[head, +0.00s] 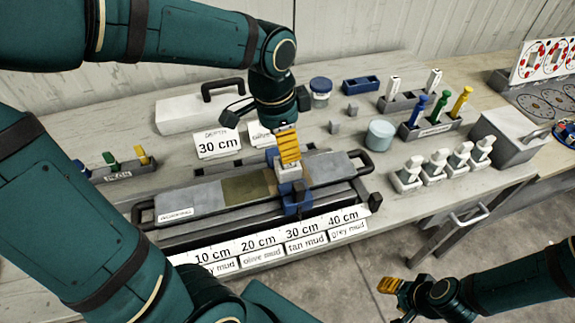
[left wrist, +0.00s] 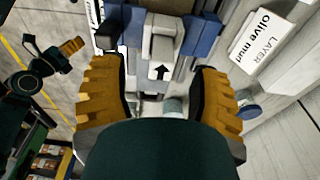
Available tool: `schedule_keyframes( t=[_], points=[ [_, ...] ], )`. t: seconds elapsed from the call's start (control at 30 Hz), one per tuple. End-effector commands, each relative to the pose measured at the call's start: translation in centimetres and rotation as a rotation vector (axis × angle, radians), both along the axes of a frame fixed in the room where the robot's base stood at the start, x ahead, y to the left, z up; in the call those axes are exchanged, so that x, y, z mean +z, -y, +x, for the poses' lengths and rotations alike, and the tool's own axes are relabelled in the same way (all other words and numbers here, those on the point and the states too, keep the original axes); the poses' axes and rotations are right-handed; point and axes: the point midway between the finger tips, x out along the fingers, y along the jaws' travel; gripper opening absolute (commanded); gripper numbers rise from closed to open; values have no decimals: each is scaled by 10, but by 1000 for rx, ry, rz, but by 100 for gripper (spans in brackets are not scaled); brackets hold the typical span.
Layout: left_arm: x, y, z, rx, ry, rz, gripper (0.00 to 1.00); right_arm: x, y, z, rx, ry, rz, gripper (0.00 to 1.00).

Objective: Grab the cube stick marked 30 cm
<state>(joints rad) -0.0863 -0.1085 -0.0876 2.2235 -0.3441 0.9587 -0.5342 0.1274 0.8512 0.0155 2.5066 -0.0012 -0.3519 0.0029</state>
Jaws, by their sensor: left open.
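The 30 cm mark (head: 302,230) is on the white scale along the tray's front. A card reading "DEPTH 30 cm" (head: 217,144) stands behind the tray. Several white-bodied pieces (head: 435,165) stand at the right; their markings are too small to read. My right gripper (head: 390,287) is low at the right, away from the table.
Behind are a white case (head: 190,112), a blue-lidded jar (head: 320,88) and a blue tray (head: 361,84). A grey rack (head: 412,132) holds coloured sticks at right. Another rack (head: 122,172) stands at left. A second card is partly hidden behind my left gripper.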

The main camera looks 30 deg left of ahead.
Motion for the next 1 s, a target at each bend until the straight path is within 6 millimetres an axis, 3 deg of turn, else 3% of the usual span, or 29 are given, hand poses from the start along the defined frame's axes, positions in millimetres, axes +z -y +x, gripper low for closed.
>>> schedule_keyframes(
  t=[0.3, 0.63, 0.8, 1.0],
  points=[
    [-43, 6, 9, 0, -2, -1, 62, -17, 0, 3, -2, 8, -1, 47],
    [-46, 6, 10, 0, -1, -1, 60, -17, 0, 4, -2, 9, -1, 47],
    [-46, 6, 10, 0, -1, -1, 1, -17, 0, 4, -2, 9, -1, 47],
    [-46, 6, 10, 0, -1, -1, 0, -17, 0, 4, -2, 9, -1, 47]
  ],
)
